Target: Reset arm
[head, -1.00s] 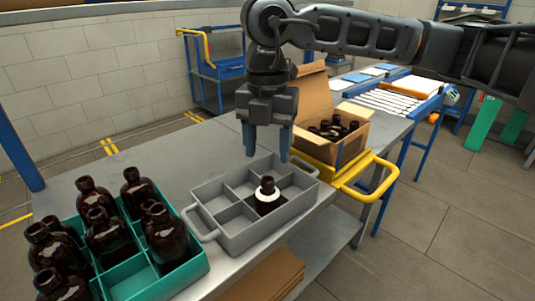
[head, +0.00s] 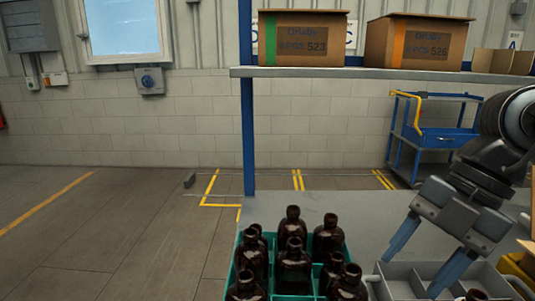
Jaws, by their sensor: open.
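My gripper (head: 420,261) is at the right of the head view, tilted, with its two blue fingers spread apart and nothing between them. It is above the grey divided tray (head: 399,288), which is cut off by the bottom edge. The neck of one amber bottle (head: 476,295) shows in that tray at the bottom edge. A teal crate (head: 335,245) with several amber bottles (head: 293,265) stands left of the grey tray.
The table top (head: 365,235) behind the crates is bare. A blue post (head: 247,120) and a shelf (head: 340,72) with cardboard boxes (head: 303,37) stand behind it. A blue cart (head: 440,137) is at the back right. The floor at left is clear.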

